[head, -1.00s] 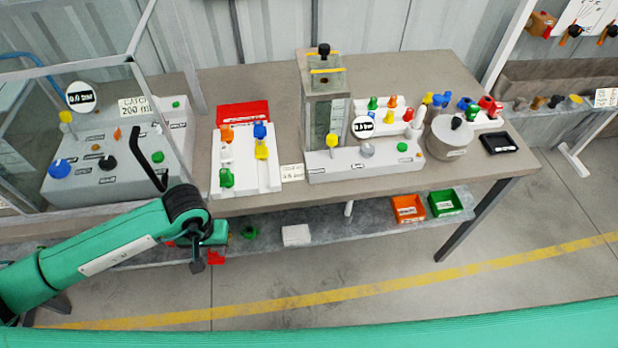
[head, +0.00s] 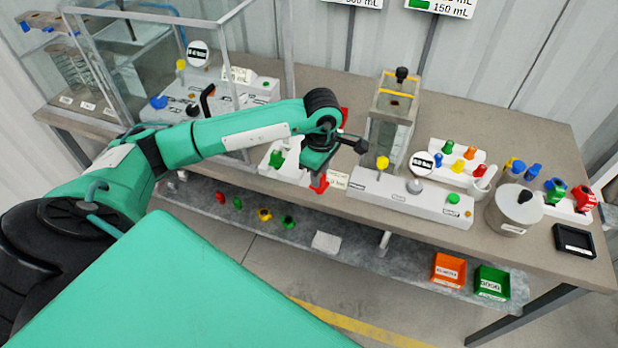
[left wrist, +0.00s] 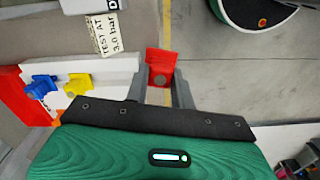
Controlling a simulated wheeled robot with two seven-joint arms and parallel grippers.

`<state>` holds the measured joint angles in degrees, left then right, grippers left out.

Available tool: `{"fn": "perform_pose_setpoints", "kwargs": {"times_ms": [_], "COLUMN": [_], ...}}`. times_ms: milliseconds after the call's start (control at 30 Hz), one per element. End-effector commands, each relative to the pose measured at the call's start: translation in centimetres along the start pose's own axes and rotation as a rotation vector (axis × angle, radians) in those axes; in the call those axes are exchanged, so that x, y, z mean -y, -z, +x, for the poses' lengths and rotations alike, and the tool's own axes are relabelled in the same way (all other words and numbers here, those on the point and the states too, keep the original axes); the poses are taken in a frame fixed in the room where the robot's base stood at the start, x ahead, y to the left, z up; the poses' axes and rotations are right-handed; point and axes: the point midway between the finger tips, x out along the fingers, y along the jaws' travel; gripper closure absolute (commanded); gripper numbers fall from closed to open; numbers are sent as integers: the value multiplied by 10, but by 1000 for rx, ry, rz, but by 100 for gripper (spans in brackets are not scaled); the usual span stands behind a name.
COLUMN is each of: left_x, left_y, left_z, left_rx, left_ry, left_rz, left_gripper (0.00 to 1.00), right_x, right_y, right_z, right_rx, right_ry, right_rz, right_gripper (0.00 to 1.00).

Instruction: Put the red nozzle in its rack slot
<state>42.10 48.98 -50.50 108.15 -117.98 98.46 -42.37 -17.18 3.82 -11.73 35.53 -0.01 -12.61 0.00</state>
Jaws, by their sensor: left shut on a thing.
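The red nozzle (head: 320,185) is between the fingers of my left gripper (head: 321,171), which is shut on it. In the left wrist view the red nozzle (left wrist: 160,66) shows between the two grey fingers. The white rack (head: 297,172) lies on the bench behind and left of the held nozzle, mostly hidden by my arm. A green nozzle (head: 277,158) stands at its left. In the left wrist view, a blue nozzle (left wrist: 41,82) and a yellow nozzle (left wrist: 77,83) stand on the rack. The nozzle hangs near the bench's front edge, apart from the rack. My right gripper is out of view.
A grey pump tester (head: 410,202) with a tall clear chamber stands right of the gripper. A test label (left wrist: 105,33) lies beside the rack. A glass-walled enclosure (head: 280,50) stands at left. Orange (head: 448,270) and green (head: 491,283) bins sit on the lower shelf.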

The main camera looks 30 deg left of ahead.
Motion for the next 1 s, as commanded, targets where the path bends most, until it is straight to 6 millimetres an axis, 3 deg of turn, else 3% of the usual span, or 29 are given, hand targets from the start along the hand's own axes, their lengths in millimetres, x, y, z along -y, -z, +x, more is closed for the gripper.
{"fn": "perform_pose_setpoints", "kwargs": {"times_ms": [200,600,800,1000], "left_x": [-26,-55,-62,-63], "left_y": [21,55,68,73], "left_z": [-40,-115,-144,-154], "left_rx": [2,4,4,0], "left_ry": [-5,-2,-1,1], "left_rz": [-477,-1325,-1636,-1772], "left_gripper": [98,98,98,98], "right_x": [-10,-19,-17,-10], "right_y": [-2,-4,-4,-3], "right_z": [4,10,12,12], "right_rx": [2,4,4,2], "right_ry": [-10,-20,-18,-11], "right_rz": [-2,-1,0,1], "right_gripper": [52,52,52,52]}}
